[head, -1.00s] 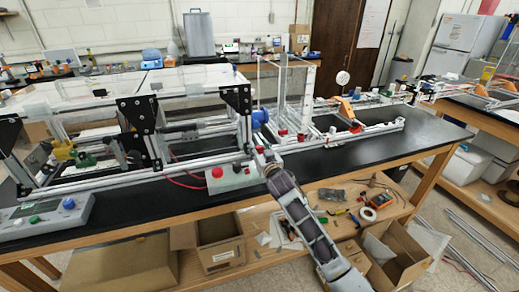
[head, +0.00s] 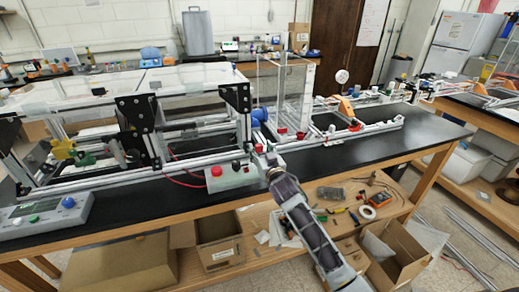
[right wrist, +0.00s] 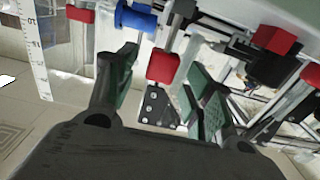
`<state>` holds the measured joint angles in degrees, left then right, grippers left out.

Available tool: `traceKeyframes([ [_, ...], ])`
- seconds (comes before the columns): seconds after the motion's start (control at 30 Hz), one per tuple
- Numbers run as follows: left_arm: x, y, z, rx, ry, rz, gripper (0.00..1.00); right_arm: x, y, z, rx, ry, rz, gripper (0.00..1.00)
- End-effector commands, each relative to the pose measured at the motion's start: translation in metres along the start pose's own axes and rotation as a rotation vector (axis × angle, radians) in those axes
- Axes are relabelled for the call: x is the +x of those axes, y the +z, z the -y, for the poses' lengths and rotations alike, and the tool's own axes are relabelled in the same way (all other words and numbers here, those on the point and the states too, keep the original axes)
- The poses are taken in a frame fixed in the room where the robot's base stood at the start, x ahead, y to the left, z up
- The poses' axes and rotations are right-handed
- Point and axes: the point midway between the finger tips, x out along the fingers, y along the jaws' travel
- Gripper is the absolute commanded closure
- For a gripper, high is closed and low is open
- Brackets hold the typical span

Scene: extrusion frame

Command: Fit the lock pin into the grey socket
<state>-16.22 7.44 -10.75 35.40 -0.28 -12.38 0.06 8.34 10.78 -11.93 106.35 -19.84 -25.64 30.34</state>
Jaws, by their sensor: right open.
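My right gripper (head: 258,154) is at the front edge of the metal frame, beside a white box with a red button. In the right wrist view its two green-padded fingers (right wrist: 165,85) are spread apart. A red block (right wrist: 163,67) shows between them, beyond the fingertips; I cannot tell whether it is the lock pin's head. A blue cylinder (right wrist: 135,18) is above and left of it, and another red block (right wrist: 276,38) is at the right. I cannot identify the grey socket with certainty. My left gripper is not in view.
The extrusion frame (head: 206,159) fills much of the black bench. The red-button box (head: 232,180) is close to my right gripper. A grey control panel (head: 45,212) is at the left. The black bench top (head: 350,150) has clear room right of the gripper. Open cardboard boxes (head: 218,240) stand below.

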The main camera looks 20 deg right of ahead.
Motion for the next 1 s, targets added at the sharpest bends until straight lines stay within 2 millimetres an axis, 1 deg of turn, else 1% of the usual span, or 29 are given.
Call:
traceKeyframes([
  [0.1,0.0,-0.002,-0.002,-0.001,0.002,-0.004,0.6,-0.009,0.001,0.0,0.0,0.0,0.001,0.48],
  [0.6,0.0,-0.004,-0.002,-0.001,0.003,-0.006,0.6,-0.045,0.001,0.0,0.001,0.0,0.001,0.48],
  [0.8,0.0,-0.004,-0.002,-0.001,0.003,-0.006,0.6,-0.052,0.001,0.0,0.001,0.0,0.0,0.48],
  [1.0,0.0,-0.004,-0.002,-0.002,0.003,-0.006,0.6,-0.054,0.0,0.0,0.001,0.0,0.0,0.48],
])
